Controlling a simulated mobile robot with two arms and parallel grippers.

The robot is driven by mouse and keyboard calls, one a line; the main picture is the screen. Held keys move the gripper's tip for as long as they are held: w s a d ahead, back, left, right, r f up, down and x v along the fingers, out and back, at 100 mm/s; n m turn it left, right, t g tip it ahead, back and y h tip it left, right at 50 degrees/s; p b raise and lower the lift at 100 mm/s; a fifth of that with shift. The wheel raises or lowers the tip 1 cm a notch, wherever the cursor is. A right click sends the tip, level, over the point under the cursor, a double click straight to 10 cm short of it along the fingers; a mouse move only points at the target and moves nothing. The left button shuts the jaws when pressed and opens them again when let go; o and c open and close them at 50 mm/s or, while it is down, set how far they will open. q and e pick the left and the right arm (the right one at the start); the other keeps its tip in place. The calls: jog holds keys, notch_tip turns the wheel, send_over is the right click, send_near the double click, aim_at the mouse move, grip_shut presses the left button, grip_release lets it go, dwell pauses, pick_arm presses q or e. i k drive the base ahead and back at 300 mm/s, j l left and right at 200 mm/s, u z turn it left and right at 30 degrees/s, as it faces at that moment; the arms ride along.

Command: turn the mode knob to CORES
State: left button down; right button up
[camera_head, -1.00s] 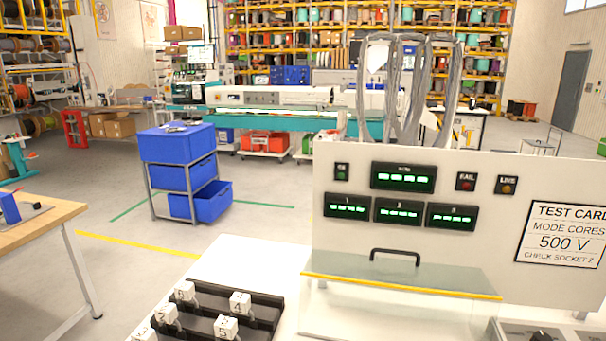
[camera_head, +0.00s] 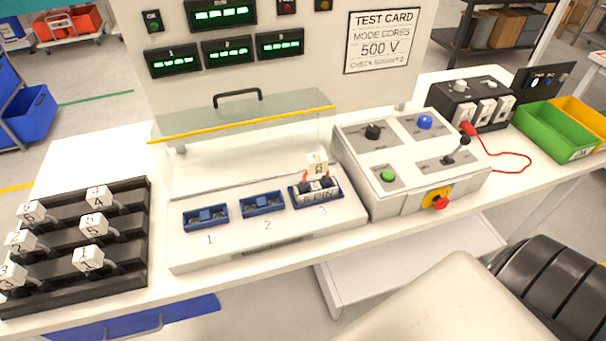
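The control box (camera_head: 408,205) sits on the white bench right of centre. It carries a black knob (camera_head: 373,131) at its upper left and a blue knob (camera_head: 424,121) at its upper right. The labels around both knobs are too small to read, so I cannot tell which is the mode knob or its setting. The test card (camera_head: 382,42) on the panel reads MODE CORES, 500 V, CHECK SOCKET 2.
The control box also has a green button (camera_head: 388,175), a lever (camera_head: 456,151) and a red-and-yellow switch (camera_head: 437,199). A socket block (camera_head: 270,250) and a black rack (camera_head: 75,245) of numbered plugs stand left. A green bin (camera_head: 553,130) is at right.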

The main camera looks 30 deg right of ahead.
aim_at(372, 131)
jog(key=z, duration=1.7)
